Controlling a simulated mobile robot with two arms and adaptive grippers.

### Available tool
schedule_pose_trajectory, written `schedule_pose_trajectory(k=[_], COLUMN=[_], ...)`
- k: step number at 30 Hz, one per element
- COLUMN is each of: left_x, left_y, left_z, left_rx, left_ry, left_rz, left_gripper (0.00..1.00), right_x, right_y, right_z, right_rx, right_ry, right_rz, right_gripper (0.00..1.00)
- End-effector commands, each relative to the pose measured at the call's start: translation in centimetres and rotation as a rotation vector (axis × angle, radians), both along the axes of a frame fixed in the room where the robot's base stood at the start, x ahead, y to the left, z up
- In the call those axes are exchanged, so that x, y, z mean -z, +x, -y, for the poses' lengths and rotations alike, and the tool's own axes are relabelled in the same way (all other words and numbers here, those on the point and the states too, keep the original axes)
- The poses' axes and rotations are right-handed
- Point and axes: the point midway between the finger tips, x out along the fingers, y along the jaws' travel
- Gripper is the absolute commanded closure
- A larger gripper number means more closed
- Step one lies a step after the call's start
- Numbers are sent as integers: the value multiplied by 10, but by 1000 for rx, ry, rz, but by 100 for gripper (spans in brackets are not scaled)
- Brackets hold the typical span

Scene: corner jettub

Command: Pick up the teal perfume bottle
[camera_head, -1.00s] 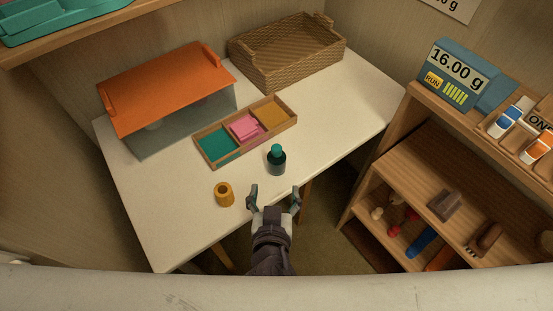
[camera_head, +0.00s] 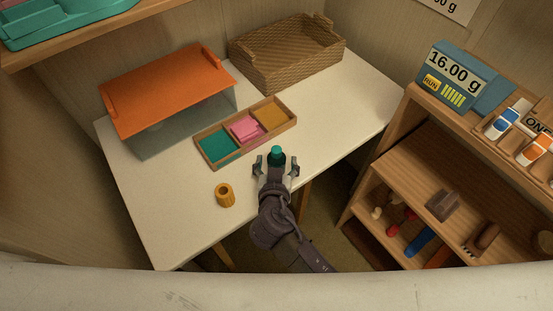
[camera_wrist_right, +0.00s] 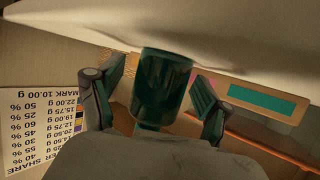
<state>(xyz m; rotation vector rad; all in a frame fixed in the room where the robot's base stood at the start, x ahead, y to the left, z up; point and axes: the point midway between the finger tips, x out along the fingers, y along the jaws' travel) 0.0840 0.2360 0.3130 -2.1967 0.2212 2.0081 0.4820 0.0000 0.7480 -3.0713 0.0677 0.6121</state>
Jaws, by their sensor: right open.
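The teal perfume bottle (camera_head: 277,156) stands upright on the white table (camera_head: 330,135), with its teal cap on top. My right gripper (camera_head: 275,165) is open, with one finger on each side of the bottle. In the right wrist view the dark teal bottle (camera_wrist_right: 162,85) lies between the two open fingers (camera_wrist_right: 153,100), and gaps show on both sides. The gripper hides the lower part of the bottle in the head view. My left gripper is not in view.
A mustard cup (camera_head: 225,195) stands left of my right gripper. A three-part wooden tray (camera_head: 213,161) lies behind the bottle. An orange-topped stand (camera_head: 165,85) and a wicker basket (camera_head: 287,65) are at the back. A wooden shelf (camera_head: 440,165) is at right.

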Motion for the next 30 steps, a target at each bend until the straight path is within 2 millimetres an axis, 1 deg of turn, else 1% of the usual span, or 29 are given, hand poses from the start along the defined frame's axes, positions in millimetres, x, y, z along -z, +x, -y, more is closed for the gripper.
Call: schedule_pose_trajectory(k=[3,4,11,12,14,15,17,26,30], left_x=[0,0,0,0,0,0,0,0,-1], left_y=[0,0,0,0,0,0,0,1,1], left_z=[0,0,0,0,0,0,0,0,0], left_rx=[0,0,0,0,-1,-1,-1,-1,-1], left_ry=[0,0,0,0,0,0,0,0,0], left_rz=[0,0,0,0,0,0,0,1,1], left_gripper=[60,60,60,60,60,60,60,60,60], right_x=[0,0,0,0,0,0,0,-3,-14], right_y=[0,0,-1,-1,-1,-1,-1,-1,-1], right_z=[0,0,0,0,0,0,0,0,0], right_rx=[0,0,0,0,0,0,0,0,1], right_ry=[0,0,-1,-1,-1,-1,-1,1,3], right_rz=[-1,0,-1,-1,-1,-1,-1,1,2], right_gripper=[22,24,62,69,79,85,94,94,94])
